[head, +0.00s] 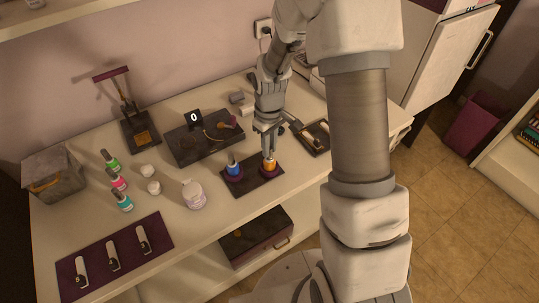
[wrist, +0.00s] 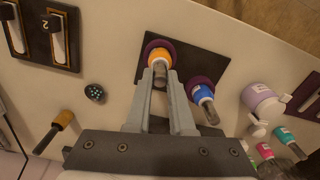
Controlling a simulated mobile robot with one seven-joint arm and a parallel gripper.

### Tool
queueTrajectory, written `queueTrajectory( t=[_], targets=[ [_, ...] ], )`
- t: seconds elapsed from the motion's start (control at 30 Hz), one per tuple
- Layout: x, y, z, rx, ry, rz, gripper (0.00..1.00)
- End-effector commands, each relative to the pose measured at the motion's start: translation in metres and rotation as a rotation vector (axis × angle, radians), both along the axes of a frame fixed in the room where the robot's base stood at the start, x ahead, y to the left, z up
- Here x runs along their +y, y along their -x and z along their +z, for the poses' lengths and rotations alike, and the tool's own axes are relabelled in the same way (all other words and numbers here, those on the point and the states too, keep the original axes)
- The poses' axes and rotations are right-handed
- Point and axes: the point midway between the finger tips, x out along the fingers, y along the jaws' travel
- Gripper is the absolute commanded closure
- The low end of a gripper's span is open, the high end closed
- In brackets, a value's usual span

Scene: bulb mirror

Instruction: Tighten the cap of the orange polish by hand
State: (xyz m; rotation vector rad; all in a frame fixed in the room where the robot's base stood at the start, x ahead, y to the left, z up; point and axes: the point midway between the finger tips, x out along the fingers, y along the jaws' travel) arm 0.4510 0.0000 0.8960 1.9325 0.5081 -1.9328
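The orange polish (head: 270,166) stands upright in a purple ring on a dark board (head: 243,188). It also shows in the wrist view (wrist: 158,57). My gripper (head: 268,153) points down at it from above. In the wrist view my gripper's fingertips (wrist: 160,74) lie on both sides of its grey cap and look closed on it. The fingers partly hide the cap, so its seating on the bottle cannot be judged. A blue polish (head: 233,171) stands in a second purple ring on the board, just left of the orange one; its dark cap is on top.
Green, pink and teal bottles (head: 122,201) and a white jar (head: 194,194) stand to the left. A dark tray with a "0" display (head: 205,142) sits behind. A small framed board (head: 316,137) lies right of my gripper. The front table edge is close.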

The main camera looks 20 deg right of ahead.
Motion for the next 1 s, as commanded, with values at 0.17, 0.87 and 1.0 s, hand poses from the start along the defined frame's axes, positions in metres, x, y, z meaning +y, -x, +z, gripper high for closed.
queueTrajectory(
  t=[0.17, 0.87, 1.0],
  targets=[
    [0.0001, 0.0000, 0.0002, 0.000, 0.000, 0.000, 1.00],
    [0.0003, -0.0002, 0.0002, -0.001, 0.000, -0.443, 1.00],
    [0.0004, -0.0002, 0.0001, -0.001, 0.000, -0.461, 1.00]
  ],
)
